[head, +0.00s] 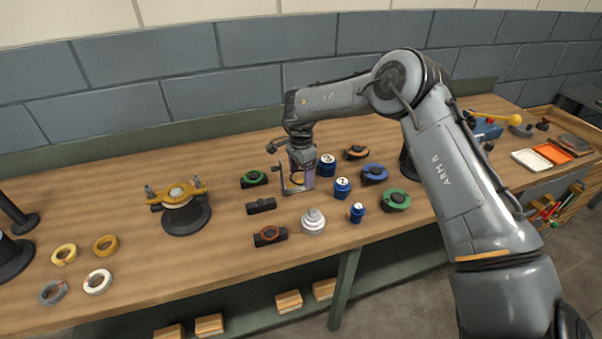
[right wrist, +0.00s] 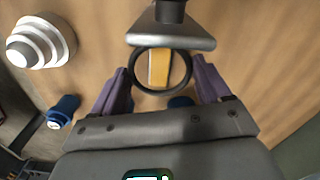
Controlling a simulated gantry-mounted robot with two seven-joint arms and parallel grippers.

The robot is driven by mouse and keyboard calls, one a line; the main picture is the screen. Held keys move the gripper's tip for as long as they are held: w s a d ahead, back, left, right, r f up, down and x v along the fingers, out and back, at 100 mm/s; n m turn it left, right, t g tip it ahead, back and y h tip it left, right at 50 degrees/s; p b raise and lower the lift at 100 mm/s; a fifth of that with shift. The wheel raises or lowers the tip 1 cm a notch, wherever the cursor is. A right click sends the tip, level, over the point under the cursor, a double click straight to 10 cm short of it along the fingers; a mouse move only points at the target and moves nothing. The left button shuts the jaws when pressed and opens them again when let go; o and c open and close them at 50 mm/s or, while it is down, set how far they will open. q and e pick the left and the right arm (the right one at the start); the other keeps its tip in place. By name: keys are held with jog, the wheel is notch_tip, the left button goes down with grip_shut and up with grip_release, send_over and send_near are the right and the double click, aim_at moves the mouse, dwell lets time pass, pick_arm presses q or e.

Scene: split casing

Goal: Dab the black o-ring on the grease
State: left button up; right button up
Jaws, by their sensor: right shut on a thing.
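My right gripper (head: 301,180), with purple fingers, is shut on the black o-ring (right wrist: 132,72), which is stretched between the fingertips (right wrist: 160,82) in the right wrist view. A yellow pad (right wrist: 160,67), apparently the grease, shows through the ring's opening. It sits by a grey metal stand (right wrist: 170,38). I cannot tell whether the ring touches the pad. My left gripper is not in view.
Blue jars (head: 342,187), a stepped grey-white cone (head: 313,221) and black holders with a green ring (head: 254,178) and a red ring (head: 269,235) surround the gripper. A yellow-topped casing (head: 181,204) and several loose rings (head: 98,281) are left. Bare wood lies between.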

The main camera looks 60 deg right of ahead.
jog(key=shift+r+p, duration=1.45)
jog(key=shift+r, duration=0.7)
